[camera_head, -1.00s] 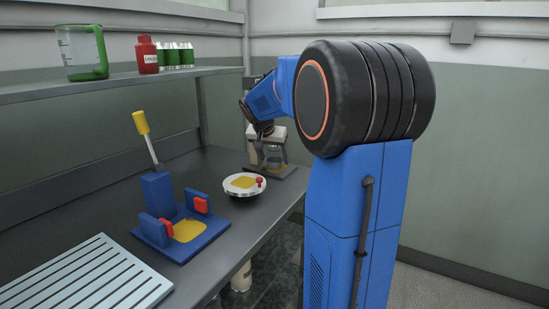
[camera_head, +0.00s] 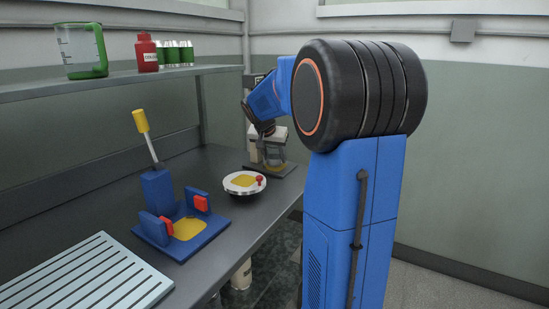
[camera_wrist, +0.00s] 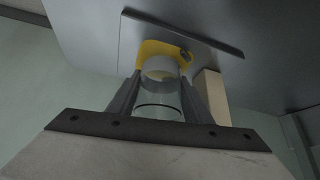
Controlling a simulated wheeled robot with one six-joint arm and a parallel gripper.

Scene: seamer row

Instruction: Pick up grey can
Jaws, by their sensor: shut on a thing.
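The grey can (camera_wrist: 158,98) is in the wrist view, a pale, shiny cylinder with a light band at its far end. My gripper (camera_wrist: 161,78) is shut on it, with one dark finger along each side. The can's far end overlaps a yellow patch (camera_wrist: 150,48) on a grey surface; I cannot tell whether it touches it. In the head view my gripper is at the machine at the far end of the bench, and my arm partly hides it.
Nearby are a round white dish (camera_head: 233,188) with a red knob and a blue fixture (camera_head: 190,239) with a yellow-handled lever. A slatted tray (camera_head: 90,275) lies in front. A shelf (camera_head: 130,80) hangs above.

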